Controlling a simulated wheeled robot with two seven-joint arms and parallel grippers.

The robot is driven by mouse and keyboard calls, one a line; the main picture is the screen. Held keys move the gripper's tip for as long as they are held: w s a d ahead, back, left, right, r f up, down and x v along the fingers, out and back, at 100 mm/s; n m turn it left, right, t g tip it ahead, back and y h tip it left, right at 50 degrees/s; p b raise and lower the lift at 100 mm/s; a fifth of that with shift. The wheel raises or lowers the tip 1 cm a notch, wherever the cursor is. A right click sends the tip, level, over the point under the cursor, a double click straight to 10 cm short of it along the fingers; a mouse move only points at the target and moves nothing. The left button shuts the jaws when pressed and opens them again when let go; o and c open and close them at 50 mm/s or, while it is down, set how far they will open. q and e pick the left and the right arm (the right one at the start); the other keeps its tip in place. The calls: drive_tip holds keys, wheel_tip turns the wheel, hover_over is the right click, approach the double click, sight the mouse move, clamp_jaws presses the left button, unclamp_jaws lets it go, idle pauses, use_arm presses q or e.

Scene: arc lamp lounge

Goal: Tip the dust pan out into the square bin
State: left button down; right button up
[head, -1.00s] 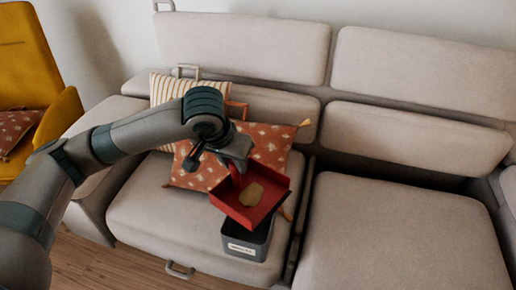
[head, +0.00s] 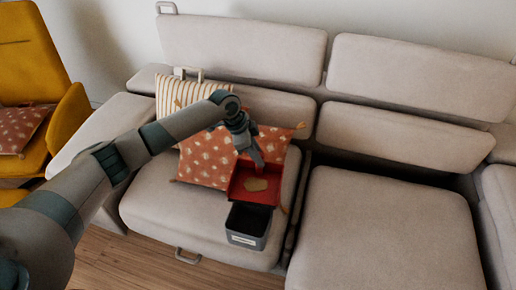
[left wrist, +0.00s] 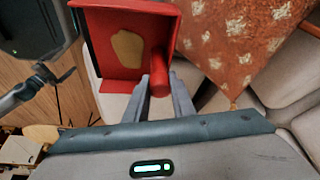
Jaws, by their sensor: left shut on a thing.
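The red dust pan (head: 238,183) is in the middle of the head view, with a tan patch of dust (head: 257,184) lying in it. My left gripper (head: 258,163) is shut on the pan's handle from behind. In the left wrist view the red handle (left wrist: 160,72) runs between the gripper's fingers (left wrist: 160,90), and the pan (left wrist: 97,40) still carries the dust (left wrist: 128,46). The dark grey square bin (head: 246,238), with a white label, stands upright on the sofa seat. Its opening shows, and the pan's front edge appears just behind its far rim. My right gripper is out of view.
An orange patterned cushion (head: 207,160) and a striped cushion (head: 181,98) lean on the sofa behind the pan. The right sofa seat (head: 385,230) is clear. A yellow armchair (head: 68,115) stands at the far left.

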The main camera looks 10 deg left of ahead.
use_arm(q)
drive_tip(key=shift+w+a+f+m+p, duration=0.1)
drive_tip(key=shift+w+f+m+p, duration=0.2)
drive_tip(key=shift+w+f+m, duration=0.15)
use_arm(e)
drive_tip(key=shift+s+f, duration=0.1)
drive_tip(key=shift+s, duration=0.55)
use_arm(q)
drive_tip(key=shift+s, duration=0.1)
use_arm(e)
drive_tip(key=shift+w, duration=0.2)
